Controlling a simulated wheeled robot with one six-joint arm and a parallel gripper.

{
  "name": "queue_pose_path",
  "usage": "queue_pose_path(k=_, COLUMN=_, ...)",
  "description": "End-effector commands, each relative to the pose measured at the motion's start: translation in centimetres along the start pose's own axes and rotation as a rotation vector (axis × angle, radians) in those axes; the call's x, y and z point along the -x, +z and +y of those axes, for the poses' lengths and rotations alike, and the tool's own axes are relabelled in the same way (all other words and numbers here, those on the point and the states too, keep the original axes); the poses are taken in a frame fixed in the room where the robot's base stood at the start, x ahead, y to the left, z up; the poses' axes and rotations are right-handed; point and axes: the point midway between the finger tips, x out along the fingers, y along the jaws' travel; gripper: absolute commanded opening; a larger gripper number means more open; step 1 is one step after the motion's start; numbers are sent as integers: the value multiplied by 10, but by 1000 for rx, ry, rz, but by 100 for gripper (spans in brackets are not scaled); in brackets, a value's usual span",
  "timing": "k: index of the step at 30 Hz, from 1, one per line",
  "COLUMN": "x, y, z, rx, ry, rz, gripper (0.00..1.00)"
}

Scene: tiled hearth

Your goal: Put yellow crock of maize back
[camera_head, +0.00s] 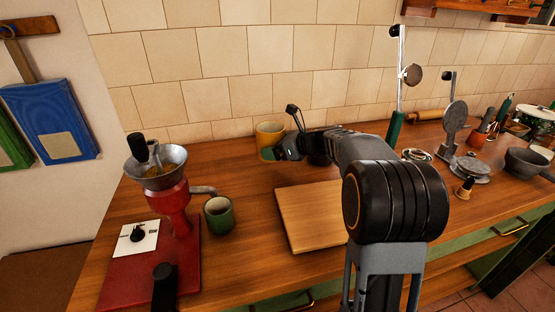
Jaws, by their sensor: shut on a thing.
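The yellow crock (268,132) is at the back of the wooden counter, close to the tiled wall, and looks upright. My gripper (272,153) reaches it from the right and is shut on its near right side. The fingers and wrist hide the crock's lower right part. I cannot tell whether its base rests on the counter or is slightly above it. The maize inside does not show clearly.
A red grinder (174,205) with a metal hopper stands at left on a red base. A green mug (219,215) is beside it. A wooden board (300,228) lies in front of the crock. Metal utensils and pans (527,161) crowd the right. Bare counter lies left of the crock.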

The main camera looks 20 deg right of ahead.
Motion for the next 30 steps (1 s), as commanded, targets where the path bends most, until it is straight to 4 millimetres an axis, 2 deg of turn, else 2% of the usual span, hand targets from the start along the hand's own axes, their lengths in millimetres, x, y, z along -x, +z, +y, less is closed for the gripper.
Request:
queue_pose_path(k=10, x=-8, y=-12, z=-12, rx=0, ry=0, rz=-1, gripper=48)
queue_pose_path(k=18, x=-20, y=-41, z=-14, rx=1, ry=0, rz=-1, gripper=48)
queue_pose_path(k=30, x=-22, y=-44, z=-14, rx=2, ry=-1, rz=-2, gripper=48)
